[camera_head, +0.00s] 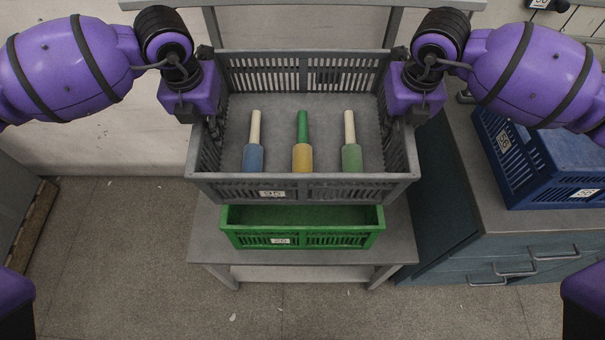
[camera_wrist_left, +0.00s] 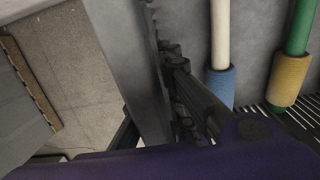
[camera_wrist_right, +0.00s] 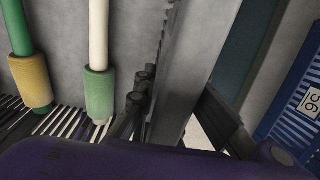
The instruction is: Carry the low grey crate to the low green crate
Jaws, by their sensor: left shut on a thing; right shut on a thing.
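The low grey crate (camera_head: 230,188) is in the middle of the head view, with three yarn-wound cones in it: blue (camera_head: 253,158), yellow on a green core (camera_head: 302,157) and green (camera_head: 351,157). My left gripper (camera_head: 212,128) is shut on the crate's left wall; the left wrist view shows its fingers (camera_wrist_left: 182,90) at that wall. My right gripper (camera_head: 402,128) is shut on the right wall; its fingers show in the right wrist view (camera_wrist_right: 140,100). The low green crate (camera_head: 302,242) is on a grey table, nearer than the grey crate and partly hidden by it. Whether the grey crate touches the table is hidden.
The grey table (camera_head: 402,245) has narrow bare strips beside the green crate. A dark cabinet (camera_head: 520,247) with a blue crate (camera_head: 545,175) on top stands close on the right. The floor (camera_head: 110,250) at the left is open.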

